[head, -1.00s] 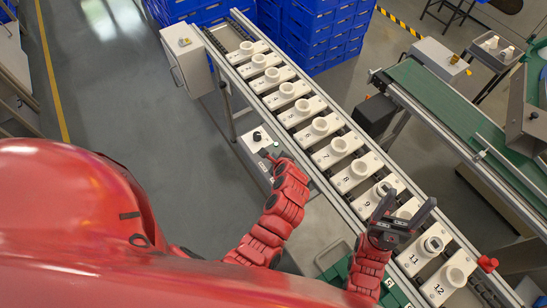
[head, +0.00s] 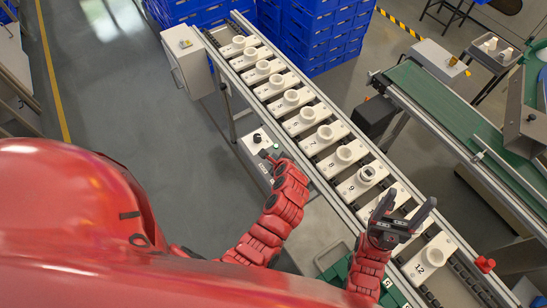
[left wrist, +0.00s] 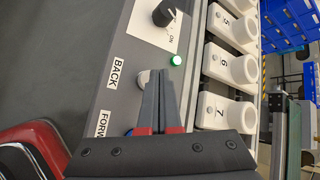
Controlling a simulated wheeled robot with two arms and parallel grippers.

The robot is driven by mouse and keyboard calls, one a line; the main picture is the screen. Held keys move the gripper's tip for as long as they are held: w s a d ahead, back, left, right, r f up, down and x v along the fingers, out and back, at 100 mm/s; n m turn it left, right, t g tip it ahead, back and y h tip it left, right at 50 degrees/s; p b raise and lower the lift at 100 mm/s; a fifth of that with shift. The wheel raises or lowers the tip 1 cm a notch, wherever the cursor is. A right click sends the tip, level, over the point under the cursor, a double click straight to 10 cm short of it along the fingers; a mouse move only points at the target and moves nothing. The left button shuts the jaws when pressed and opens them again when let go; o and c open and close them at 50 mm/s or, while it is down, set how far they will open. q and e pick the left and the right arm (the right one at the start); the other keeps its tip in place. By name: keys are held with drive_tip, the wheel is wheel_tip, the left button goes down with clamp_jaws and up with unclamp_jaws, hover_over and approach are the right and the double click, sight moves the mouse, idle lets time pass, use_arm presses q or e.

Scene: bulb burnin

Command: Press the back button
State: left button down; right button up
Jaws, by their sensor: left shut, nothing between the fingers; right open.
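The control panel (head: 255,138) stands beside the conveyor, and fills the upper middle of the left wrist view (left wrist: 120,75). A pale round button (left wrist: 142,77) sits next to the BACK label (left wrist: 115,75). My left gripper (head: 266,154) is shut and empty over the panel. In the left wrist view its fingertips (left wrist: 159,72) overlap the pale button's right side; I cannot tell whether they touch it. A blue button (left wrist: 129,132) by the partly hidden FORWARD label (left wrist: 103,124) is mostly covered by the gripper. My right gripper (head: 410,205) is open above the conveyor's near end.
A green lamp (left wrist: 177,60) is lit and a black knob (left wrist: 163,12) sits above it. Numbered carriers with white sockets (head: 325,132) line the conveyor (head: 238,83). A red knob (head: 485,264) is on its near right. Blue crates (head: 320,30) stand behind.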

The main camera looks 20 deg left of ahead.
use_arm(q)
drive_tip(key=shift+r, duration=0.25)
wheel_tip(320, 180, up, 5)
drive_tip(key=p, duration=0.5)
drive_tip(key=shift+r, duration=0.1)
idle(0.3)
idle(0.6)
